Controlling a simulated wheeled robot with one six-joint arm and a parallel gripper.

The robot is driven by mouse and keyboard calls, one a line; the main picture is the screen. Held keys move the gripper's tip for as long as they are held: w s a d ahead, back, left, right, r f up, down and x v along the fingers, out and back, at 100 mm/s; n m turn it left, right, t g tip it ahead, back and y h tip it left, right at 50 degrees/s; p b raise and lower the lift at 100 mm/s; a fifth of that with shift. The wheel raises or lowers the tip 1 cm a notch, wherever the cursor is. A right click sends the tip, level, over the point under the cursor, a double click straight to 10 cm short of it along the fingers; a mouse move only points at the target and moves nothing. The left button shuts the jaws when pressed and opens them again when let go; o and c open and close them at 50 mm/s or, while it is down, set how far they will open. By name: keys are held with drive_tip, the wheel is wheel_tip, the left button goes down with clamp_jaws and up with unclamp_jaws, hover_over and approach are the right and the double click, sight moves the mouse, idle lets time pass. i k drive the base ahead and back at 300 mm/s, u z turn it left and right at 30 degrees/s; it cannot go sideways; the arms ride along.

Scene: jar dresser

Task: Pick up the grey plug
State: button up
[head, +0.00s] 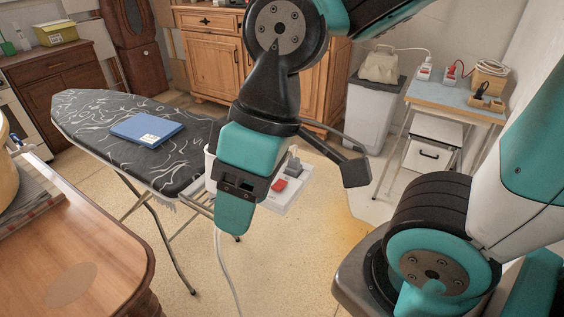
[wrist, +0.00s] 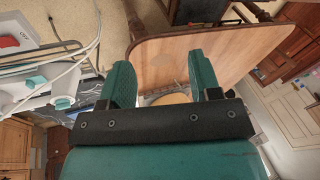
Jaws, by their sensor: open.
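The grey plug (head: 294,163) stands upright on a white socket panel (head: 299,196) at the near end of the ironing board, behind a red switch (head: 279,185). My gripper (head: 234,226) hangs in front of and to the left of the plug, covering the panel's left part. Its teal fingers point down, apart from the plug. In the wrist view my gripper (wrist: 159,66) is open, with nothing between its fingers. The red switch (wrist: 9,41) shows at that view's left edge; I cannot make out the plug there.
A wooden table (head: 100,235) fills the near left. A white cord (head: 222,262) hangs to the floor. A small table (head: 455,100) with plugs and a basket stands back right.

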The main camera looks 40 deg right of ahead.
sight(294, 168)
drive_tip(key=z, duration=1.05)
drive_tip(key=k, duration=0.75)
drive_tip(key=u, duration=0.95)
drive_tip(key=i, duration=1)
